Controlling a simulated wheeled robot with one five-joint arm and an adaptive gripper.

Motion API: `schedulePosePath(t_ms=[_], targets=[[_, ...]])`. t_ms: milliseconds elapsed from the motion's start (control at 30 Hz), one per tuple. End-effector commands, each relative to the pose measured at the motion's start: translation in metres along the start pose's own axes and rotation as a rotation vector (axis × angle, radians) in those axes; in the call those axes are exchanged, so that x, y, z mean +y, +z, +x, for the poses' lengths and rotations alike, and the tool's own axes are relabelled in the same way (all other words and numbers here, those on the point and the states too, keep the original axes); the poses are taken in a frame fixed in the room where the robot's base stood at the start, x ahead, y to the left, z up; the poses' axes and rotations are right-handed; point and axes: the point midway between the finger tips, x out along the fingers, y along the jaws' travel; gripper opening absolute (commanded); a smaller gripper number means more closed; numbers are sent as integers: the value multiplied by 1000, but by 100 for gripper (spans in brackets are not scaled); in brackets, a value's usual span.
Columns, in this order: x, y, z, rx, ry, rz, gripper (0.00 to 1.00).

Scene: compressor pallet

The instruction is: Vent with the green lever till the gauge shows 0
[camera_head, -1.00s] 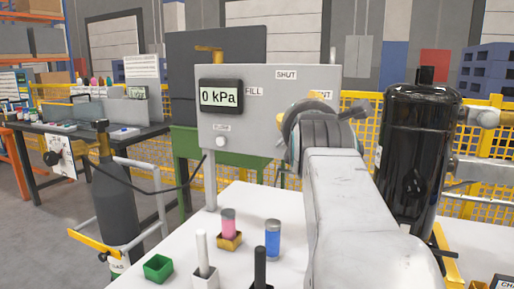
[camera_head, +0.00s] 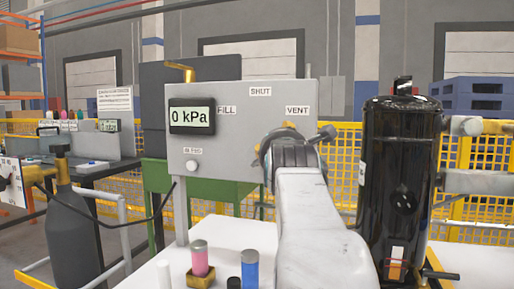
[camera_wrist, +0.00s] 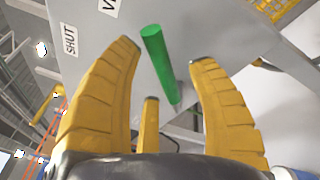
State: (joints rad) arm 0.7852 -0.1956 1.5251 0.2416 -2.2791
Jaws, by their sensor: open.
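The gauge (camera_head: 192,117) on the grey panel reads 0 kPa in the head view. The green lever (camera_wrist: 160,62) shows in the wrist view as a rod standing out from the panel, between the spread yellow fingers of my gripper (camera_wrist: 163,62). The fingers are open, and I see a gap on both sides of the lever. In the head view my arm hides the lever and most of the gripper. Labels FILL, SHUT and VENT (camera_head: 297,110) are on the panel (camera_head: 240,150); my wrist is just below VENT.
A black compressor (camera_head: 400,190) stands close on the right of my arm. Pink (camera_head: 199,258) and blue (camera_head: 250,270) cylinders stand on the white table in front. A dark gas bottle (camera_head: 75,225) is at left. A yellow mesh fence (camera_head: 340,165) runs behind.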

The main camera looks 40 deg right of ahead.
Motion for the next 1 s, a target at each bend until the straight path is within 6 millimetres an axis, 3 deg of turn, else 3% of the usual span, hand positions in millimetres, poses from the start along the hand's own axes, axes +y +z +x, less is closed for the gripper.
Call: schedulePosePath(t_ms=[300, 700, 1000], targets=[[0, 0, 23, 0, 0, 0, 52], [0, 0, 26, 0, 0, 0, 53], [0, 0, 25, 0, 0, 0, 27]])
